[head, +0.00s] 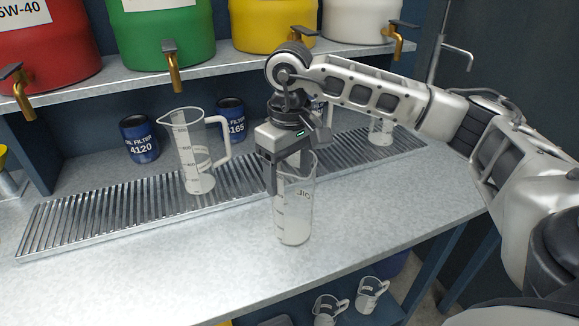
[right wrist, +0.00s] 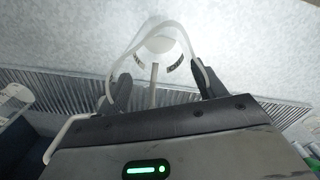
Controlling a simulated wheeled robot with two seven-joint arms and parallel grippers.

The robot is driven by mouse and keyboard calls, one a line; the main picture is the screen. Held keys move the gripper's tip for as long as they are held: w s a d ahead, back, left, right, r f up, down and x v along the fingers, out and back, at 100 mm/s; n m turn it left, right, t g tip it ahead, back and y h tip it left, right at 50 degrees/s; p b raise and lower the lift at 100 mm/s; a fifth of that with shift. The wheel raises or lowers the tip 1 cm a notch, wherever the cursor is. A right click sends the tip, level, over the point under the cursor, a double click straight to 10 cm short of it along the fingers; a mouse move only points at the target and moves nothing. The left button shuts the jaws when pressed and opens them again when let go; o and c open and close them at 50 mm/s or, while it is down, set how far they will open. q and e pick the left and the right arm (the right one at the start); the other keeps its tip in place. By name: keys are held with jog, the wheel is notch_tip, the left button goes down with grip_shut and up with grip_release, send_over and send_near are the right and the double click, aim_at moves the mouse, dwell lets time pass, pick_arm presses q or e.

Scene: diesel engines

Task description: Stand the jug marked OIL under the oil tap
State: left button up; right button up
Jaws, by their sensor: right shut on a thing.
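A clear jug marked OIL (head: 293,213), its letters mirrored, is upright in front of the slatted drip grate (head: 100,214). I cannot tell whether its base touches the bench. My right gripper (head: 284,178) comes down from above and is shut on this jug near its upper part; the grip itself is partly hidden. In the right wrist view the jug (right wrist: 159,42) shows from above between the fingers (right wrist: 162,85). A red drum (head: 65,45) labelled 5W-40 has a brass tap (head: 22,98) at the far left. My left gripper is not in view.
Another clear jug (head: 195,160) stands on the grate, left of the held one. A further jug (head: 381,130) stands at right. Blue filter cans (head: 139,140) stand behind the grate. Green (head: 165,40), yellow and white drums sit on the shelf above. The bench front (head: 150,285) is clear.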

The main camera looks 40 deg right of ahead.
jog(key=shift+f+b, duration=0.2)
jog(key=shift+b, duration=0.1)
jog(key=o, duration=1.3)
jog(key=shift+r, duration=0.15)
